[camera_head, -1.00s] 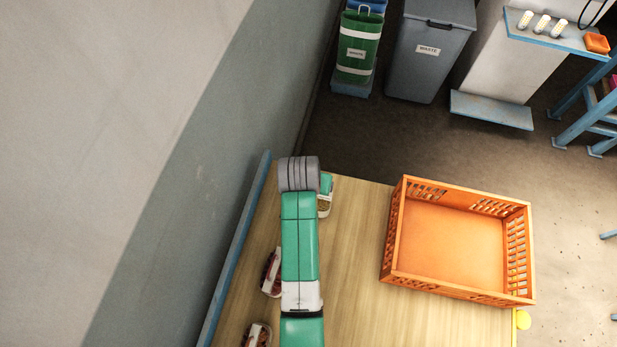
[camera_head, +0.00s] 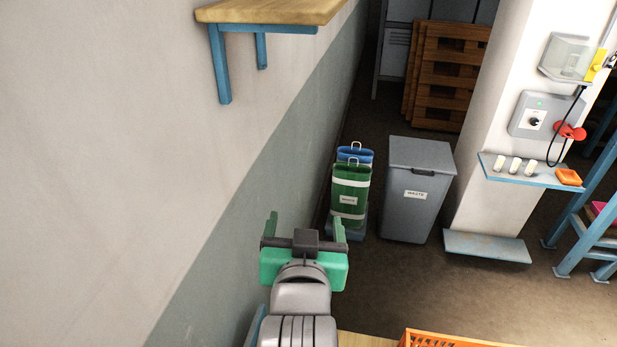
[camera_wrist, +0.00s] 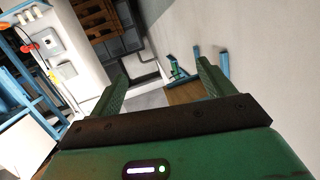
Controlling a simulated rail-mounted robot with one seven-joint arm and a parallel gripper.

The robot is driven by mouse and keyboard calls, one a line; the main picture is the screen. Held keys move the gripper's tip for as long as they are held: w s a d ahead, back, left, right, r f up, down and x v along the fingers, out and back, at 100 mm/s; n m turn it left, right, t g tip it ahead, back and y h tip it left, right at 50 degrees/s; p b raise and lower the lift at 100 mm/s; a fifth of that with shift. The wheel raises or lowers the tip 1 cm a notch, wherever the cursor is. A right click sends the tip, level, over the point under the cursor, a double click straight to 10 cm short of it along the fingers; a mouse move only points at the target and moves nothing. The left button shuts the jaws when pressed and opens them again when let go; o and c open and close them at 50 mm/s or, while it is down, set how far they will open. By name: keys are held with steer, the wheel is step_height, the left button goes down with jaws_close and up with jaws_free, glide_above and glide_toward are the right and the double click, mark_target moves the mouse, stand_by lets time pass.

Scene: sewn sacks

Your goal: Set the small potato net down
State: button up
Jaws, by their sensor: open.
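My gripper (camera_head: 305,225) is raised in front of the wall, its two green fingers spread wide. In the wrist view my gripper (camera_wrist: 163,75) has nothing between the fingers. I cannot make out the small potato net in either current view. The wooden worktable (camera_head: 362,341) shows only as a thin strip at the bottom of the head view; most of its top is out of frame.
A wooden wall shelf (camera_head: 270,12) on blue brackets is at upper left. The orange crate's rim (camera_head: 445,340) shows at the bottom. A green bin (camera_head: 350,190), a grey waste bin (camera_head: 420,185) and a pillar with a blue ledge (camera_head: 530,172) stand beyond.

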steer(key=s+r+t, duration=0.4)
steer(key=s+r, duration=0.4)
steer(key=r, duration=0.4)
steer(key=s+r+n+t, duration=0.1)
steer(key=s+r+t, duration=0.4)
steer(key=s+r, duration=0.3)
step_height(320, 180, up, 4)
steer(key=shift+s+d+r, duration=0.1)
steer(key=shift+s+d, duration=0.25)
